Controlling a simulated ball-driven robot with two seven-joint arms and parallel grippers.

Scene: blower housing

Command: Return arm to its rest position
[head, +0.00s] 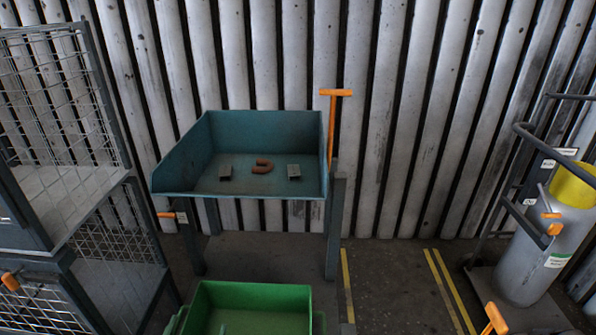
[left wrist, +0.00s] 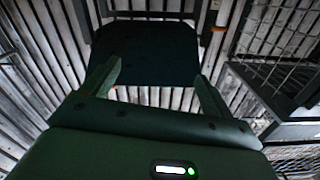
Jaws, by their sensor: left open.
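My left gripper (left wrist: 158,88) shows in the left wrist view. Its two green fingers stand wide apart with nothing between them. A dark teal panel, probably part of the teal bench (left wrist: 145,50), lies beyond the fingertips, and the gripper appears apart from it. In the head view I cannot clearly make out either gripper. There the teal bench (head: 240,186) stands against the wall. A rust-coloured U-shaped piece (head: 262,167) lies on it between two small dark blocks, left (head: 225,173) and right (head: 294,172). My right gripper is not in view.
A green bin (head: 255,296) stands in front of the bench. A wire-mesh cage (head: 65,110) is at the left. A grey cylinder with a yellow top (head: 545,240) stands by a trolley at the right. An orange T-handle (head: 331,125) rises beside the bench. Floor right of the bench is clear.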

